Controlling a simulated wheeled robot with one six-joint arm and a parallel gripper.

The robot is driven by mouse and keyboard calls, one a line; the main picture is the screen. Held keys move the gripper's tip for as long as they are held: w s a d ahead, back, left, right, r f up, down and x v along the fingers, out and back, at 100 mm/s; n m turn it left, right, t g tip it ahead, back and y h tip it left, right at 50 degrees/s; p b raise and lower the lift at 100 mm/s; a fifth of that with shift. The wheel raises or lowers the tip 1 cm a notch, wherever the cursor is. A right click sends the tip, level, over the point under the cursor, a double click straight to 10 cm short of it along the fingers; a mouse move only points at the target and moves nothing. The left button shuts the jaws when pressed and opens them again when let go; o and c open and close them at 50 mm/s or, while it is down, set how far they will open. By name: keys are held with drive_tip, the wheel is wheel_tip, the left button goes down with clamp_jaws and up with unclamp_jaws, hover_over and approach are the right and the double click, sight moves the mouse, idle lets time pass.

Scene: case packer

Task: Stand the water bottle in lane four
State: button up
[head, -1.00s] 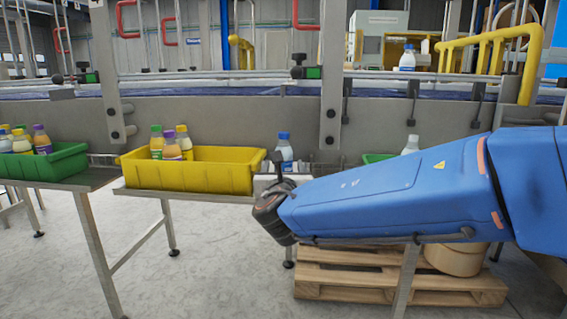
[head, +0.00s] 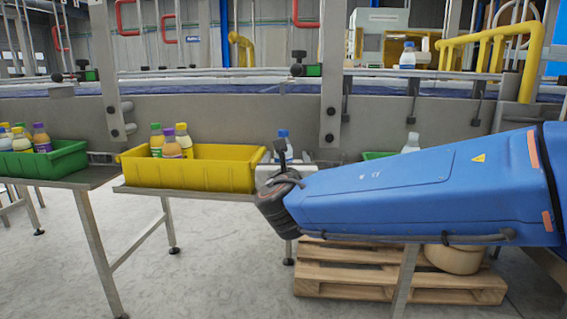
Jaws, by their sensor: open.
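A clear bottle with a blue cap (head: 283,134) stands behind my gripper, just right of the yellow bin. Its lower part is hidden. A second blue-capped clear bottle (head: 407,56) stands on the conveyor at the back right. My gripper (head: 281,152) is in front of the nearer bottle, at the left end of my blue arm. It is open, but its fingers are small and partly hidden. I cannot tell whether they are around the bottle or only in front of it. No lane number is readable.
A yellow bin (head: 190,179) with several juice bottles sits left of my gripper. A green bin (head: 65,161) with bottles is further left. Another green bin (head: 376,155) and a pale-capped bottle (head: 411,143) are partly behind my arm. A wooden pallet (head: 345,283) lies below.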

drive_tip(key=w+a, duration=0.1)
drive_tip(key=w, duration=1)
drive_tip(key=shift+w+a+f, duration=0.3)
drive_tip(key=shift+a, duration=0.1)
drive_tip(key=c, duration=1.5)
drive_tip(key=shift+o, duration=0.2)
drive_tip(key=shift+r, duration=0.1)
